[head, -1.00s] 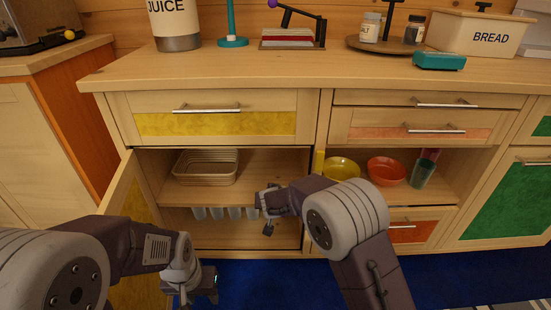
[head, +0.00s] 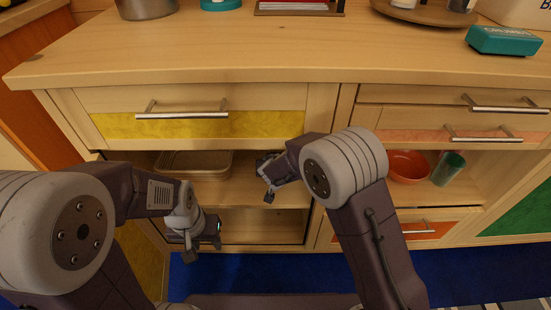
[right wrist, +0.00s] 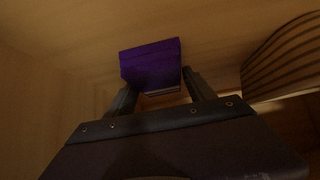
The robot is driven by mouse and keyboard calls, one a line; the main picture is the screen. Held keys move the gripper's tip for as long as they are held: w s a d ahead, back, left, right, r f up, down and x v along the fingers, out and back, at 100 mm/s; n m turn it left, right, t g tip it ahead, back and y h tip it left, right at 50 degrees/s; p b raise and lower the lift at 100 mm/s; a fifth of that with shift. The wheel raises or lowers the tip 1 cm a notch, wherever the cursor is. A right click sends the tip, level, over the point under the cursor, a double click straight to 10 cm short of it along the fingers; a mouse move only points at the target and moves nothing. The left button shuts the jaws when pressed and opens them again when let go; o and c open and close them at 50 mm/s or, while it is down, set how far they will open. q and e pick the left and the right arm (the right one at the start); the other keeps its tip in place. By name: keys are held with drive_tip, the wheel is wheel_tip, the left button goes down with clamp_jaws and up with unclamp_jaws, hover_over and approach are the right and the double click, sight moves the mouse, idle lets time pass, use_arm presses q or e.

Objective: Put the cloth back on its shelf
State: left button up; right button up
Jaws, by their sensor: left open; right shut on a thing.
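A purple folded cloth (right wrist: 150,62) sits between the fingertips of my right gripper (right wrist: 158,92) in the right wrist view, with wood surfaces around it. In the head view my right gripper (head: 266,180) is at the open cabinet, level with its shelf (head: 238,192), right of the wicker basket (head: 195,164). The cloth is hidden there. The basket's ribbed side also shows at the right of the right wrist view (right wrist: 288,60). My left gripper (head: 190,245) is open and empty, low in front of the cabinet's left side.
A yellow-fronted drawer (head: 185,124) is shut above the opening. The open cabinet door (head: 143,255) stands at the left, beside my left arm. An orange bowl (head: 408,166) and a green cup (head: 448,168) stand in the right compartment. The countertop (head: 260,48) overhangs above.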

drive_tip(key=shift+s+r, duration=0.15)
drive_tip(key=shift+s, duration=0.15)
drive_tip(key=shift+f, duration=0.2)
drive_tip(key=o, duration=1.3)
drive_tip(key=shift+r, duration=0.25)
drive_tip(key=shift+p+v, duration=1.5)
drive_tip(key=shift+v, duration=4.45)
